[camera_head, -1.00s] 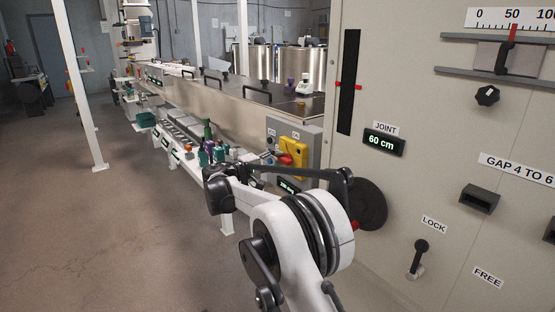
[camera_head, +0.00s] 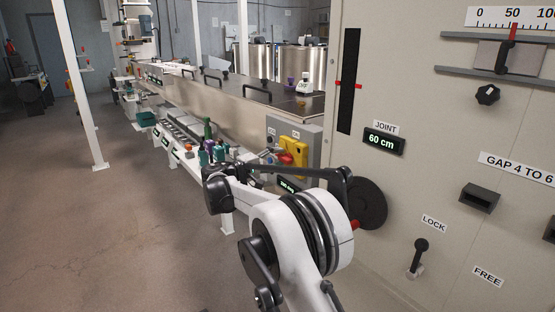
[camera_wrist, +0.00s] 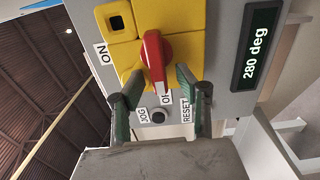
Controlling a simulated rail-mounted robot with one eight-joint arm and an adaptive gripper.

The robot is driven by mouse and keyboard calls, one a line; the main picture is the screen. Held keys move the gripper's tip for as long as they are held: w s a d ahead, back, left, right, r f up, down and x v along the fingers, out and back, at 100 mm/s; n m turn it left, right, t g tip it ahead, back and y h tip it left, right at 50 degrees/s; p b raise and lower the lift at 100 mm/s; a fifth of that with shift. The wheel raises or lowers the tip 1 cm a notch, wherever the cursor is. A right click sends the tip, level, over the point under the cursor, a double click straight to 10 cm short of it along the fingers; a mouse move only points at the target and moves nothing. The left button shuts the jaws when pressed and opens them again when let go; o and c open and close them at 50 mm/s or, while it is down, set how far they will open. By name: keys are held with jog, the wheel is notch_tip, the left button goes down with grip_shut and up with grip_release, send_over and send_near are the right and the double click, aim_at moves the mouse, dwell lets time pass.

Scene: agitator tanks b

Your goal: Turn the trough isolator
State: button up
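The trough isolator is a red rotary handle (camera_wrist: 155,62) on a yellow plate (camera_wrist: 191,22), mounted on a grey control box. In the wrist view the handle is near upright in the picture, its lower end towards a partly hidden label below it. My gripper (camera_wrist: 157,82) is open, with one green-padded finger on each side of the handle's lower end. I see gaps between the pads and the handle and cannot tell if either touches.
An ON label (camera_wrist: 103,54) sits left of the handle. A small jog button (camera_wrist: 158,116) and a RESET label (camera_wrist: 185,111) lie below it. A display (camera_wrist: 255,45) reads 280 deg. In the head view a large panel (camera_head: 415,185) stands close on the right.

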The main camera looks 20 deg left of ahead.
jog(key=v, duration=1.1)
jog(key=shift+s+a, duration=0.2)
jog(key=shift+s, duration=0.15)
jog(key=shift+d+r, duration=0.1)
